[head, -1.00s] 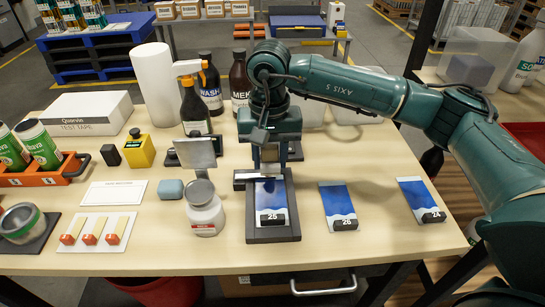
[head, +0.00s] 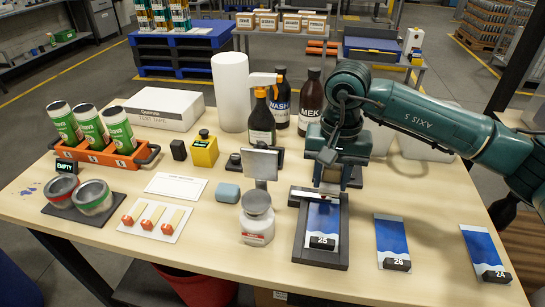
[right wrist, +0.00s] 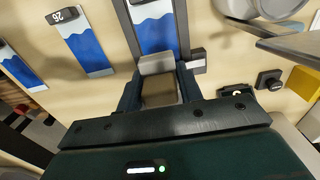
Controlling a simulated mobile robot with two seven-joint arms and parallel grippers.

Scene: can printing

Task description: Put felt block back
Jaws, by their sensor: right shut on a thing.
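My right gripper (head: 329,186) is over the far end of a dark tray (head: 320,258) that holds a blue-and-white print (head: 322,222) with tag 25. In the right wrist view its fingers (right wrist: 159,88) are shut on a small block with a pale grey top and brownish body, the felt block (right wrist: 158,92). The fingers and wrist hide most of the block in the head view. I cannot tell whether its underside touches the tray. My left gripper is not in view.
A white jar (head: 257,225) stands close left of the tray, with a grey plate (head: 261,164) behind it. Bottles (head: 310,102) stand behind the gripper. Prints 26 (head: 391,240) and 24 (head: 485,250) lie to the right. Bare table lies between them.

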